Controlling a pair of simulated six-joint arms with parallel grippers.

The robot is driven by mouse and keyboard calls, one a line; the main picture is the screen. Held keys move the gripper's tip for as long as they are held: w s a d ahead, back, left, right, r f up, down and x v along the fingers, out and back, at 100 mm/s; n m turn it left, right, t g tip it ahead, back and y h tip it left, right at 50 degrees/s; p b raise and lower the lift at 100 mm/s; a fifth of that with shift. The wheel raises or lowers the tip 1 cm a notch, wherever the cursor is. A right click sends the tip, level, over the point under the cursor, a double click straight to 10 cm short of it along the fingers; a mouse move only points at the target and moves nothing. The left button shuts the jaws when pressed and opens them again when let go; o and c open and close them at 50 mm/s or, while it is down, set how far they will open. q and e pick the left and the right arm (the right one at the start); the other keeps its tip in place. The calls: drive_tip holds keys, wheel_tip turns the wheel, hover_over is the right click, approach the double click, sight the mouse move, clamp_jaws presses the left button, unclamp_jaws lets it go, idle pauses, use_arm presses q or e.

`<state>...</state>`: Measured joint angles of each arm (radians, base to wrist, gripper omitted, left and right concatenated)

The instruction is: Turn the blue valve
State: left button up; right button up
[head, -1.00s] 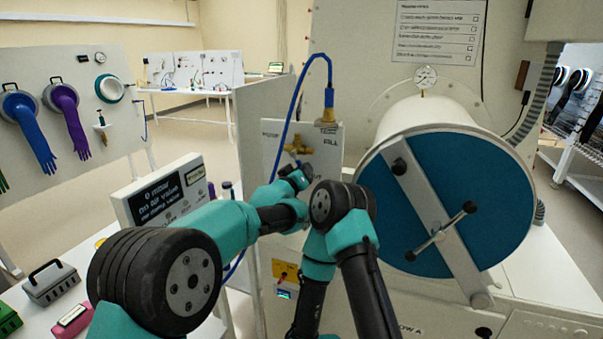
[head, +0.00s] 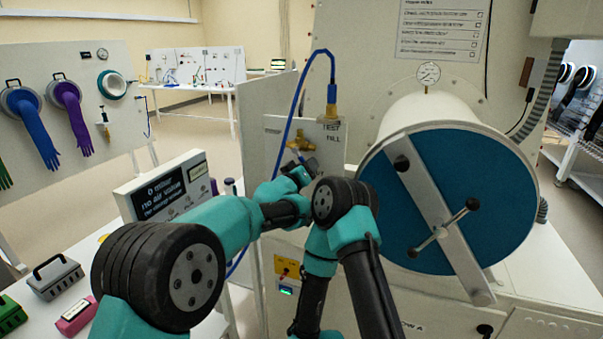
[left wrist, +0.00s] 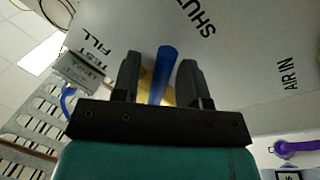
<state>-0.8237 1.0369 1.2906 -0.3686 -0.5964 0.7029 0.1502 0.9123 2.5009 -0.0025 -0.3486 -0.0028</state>
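The blue valve handle (left wrist: 165,72) shows in the left wrist view as a narrow blue bar between the two fingers of my left gripper (left wrist: 159,82). The fingers are apart, with a gap on each side of the bar. Yellow brass shows behind it. In the head view, the brass valve fitting (head: 301,142) sits on the white TEST/FILL panel (head: 270,150), and my left gripper (head: 307,165) is just below it. My wrist and arm hide part of the handle there. My right gripper is not in view.
A blue hose (head: 297,95) arches above the valve to a brass fitting (head: 331,110). A large cylinder with a blue door (head: 480,180) and crossbar stands close on the right. A display box (head: 165,190) stands left, behind my arm.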

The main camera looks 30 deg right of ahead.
use_arm(q)
drive_tip(key=shift+a, duration=0.15)
drive_tip(key=v, duration=1.7)
